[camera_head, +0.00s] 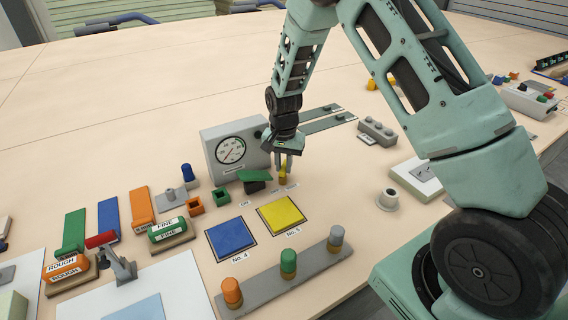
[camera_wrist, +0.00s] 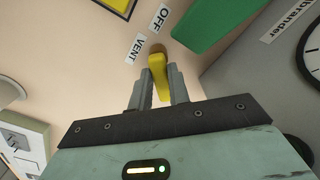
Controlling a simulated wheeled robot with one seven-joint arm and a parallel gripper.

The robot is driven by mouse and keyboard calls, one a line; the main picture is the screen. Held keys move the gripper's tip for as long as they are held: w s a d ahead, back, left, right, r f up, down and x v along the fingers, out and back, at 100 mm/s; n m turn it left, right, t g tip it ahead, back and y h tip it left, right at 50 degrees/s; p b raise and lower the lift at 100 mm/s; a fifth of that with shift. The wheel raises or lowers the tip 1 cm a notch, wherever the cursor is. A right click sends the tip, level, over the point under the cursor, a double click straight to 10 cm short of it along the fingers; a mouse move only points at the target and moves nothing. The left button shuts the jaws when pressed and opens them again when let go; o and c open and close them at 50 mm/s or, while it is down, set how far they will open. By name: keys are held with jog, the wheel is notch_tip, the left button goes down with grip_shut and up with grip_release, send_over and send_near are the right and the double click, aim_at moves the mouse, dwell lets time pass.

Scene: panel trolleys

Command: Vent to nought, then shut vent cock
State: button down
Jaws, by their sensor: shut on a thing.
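The yellow vent cock (camera_head: 282,177) stands on the table to the right of the gauge box (camera_head: 212,162). My gripper (camera_head: 284,163) points down over it and is shut on its handle. In the wrist view the yellow handle (camera_wrist: 157,66) lies between the two grey fingers of my gripper (camera_wrist: 160,80). The labels OFF (camera_wrist: 159,18) and VENT (camera_wrist: 135,48) lie beside the cock. The gauge dial (camera_head: 231,150) faces the front; its reading is too small to tell. In the wrist view only part of the dial (camera_wrist: 314,50) shows.
A green paddle (camera_head: 254,175) on a dark base stands close left of the cock. Blue (camera_head: 232,238) and yellow (camera_head: 282,214) pads lie in front. A grey bar (camera_head: 287,276) with coloured knobs is nearer the front edge. A grey cup (camera_head: 388,198) stands to the right.

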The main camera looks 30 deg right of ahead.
jog(key=n, duration=0.4)
jog(key=shift+w+a+r+p, duration=0.1)
jog(key=shift+a+p, duration=0.1)
jog(key=shift+p, duration=0.2)
jog(key=shift+w+a+n+p, duration=0.15)
jog(key=shift+n+p, duration=0.25)
jog(key=shift+n, duration=2)
jog(key=c, duration=1.3)
grip_release()
jog(key=shift+a, duration=0.1)
